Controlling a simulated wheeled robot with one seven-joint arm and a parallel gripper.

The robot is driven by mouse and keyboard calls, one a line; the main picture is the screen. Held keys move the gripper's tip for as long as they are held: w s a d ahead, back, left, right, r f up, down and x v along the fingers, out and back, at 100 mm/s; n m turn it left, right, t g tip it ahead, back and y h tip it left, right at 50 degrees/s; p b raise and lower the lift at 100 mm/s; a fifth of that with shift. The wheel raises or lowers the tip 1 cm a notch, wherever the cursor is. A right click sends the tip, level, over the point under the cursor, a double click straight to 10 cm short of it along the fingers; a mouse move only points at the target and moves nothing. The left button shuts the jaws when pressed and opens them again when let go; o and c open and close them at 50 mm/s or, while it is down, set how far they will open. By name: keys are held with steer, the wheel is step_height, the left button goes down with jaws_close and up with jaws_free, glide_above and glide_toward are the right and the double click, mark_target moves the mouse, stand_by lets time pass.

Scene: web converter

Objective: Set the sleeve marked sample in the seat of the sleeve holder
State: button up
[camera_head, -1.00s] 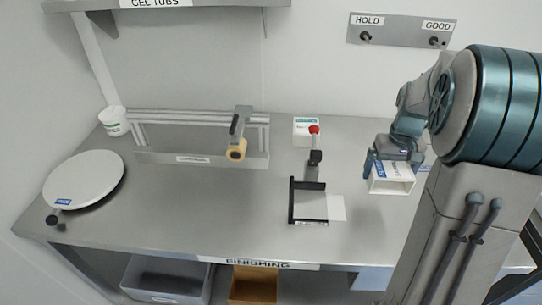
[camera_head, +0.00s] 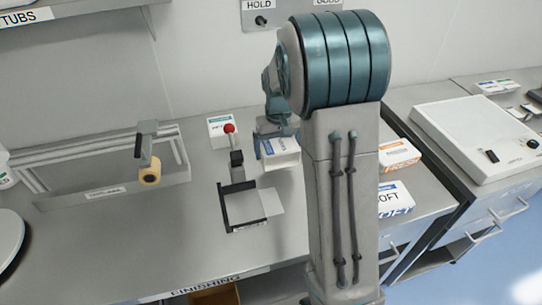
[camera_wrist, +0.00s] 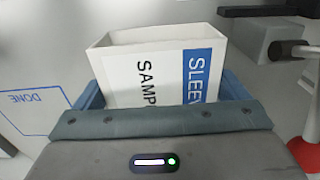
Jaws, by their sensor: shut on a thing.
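The sleeve marked sample (camera_wrist: 150,78) is a white, open-ended box with a blue band, and part of its lettering is cut off by my gripper. My gripper (camera_wrist: 165,92) is shut on it, with one finger on each side. In the head view the sleeve (camera_head: 282,154) is at my gripper (camera_head: 276,138), right of a red-knobbed post. A black-edged corner fixture with a pale plate (camera_head: 268,202) lies nearer on the table; it looks like the sleeve holder, but I read no label on it. The sleeve appears apart from it.
The red knob (camera_head: 229,128) stands beside a small white box (camera_head: 217,140). A metal frame with a tan roll (camera_head: 150,172) is at left. A blue outline marked DONE (camera_wrist: 36,104) is on the surface. Cartons (camera_head: 398,155) and a flat white device (camera_head: 478,140) are at right.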

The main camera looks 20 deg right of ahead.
mark_target(272, 159)
steer(key=shift+w+a+f, duration=0.4)
steer(key=shift+a+f, duration=0.1)
steer(key=shift+a, duration=0.2)
steer(key=shift+f+p, duration=0.4)
steer(key=shift+f, duration=1.6)
steer(key=shift+f, duration=0.15)
steer(key=o, duration=0.6)
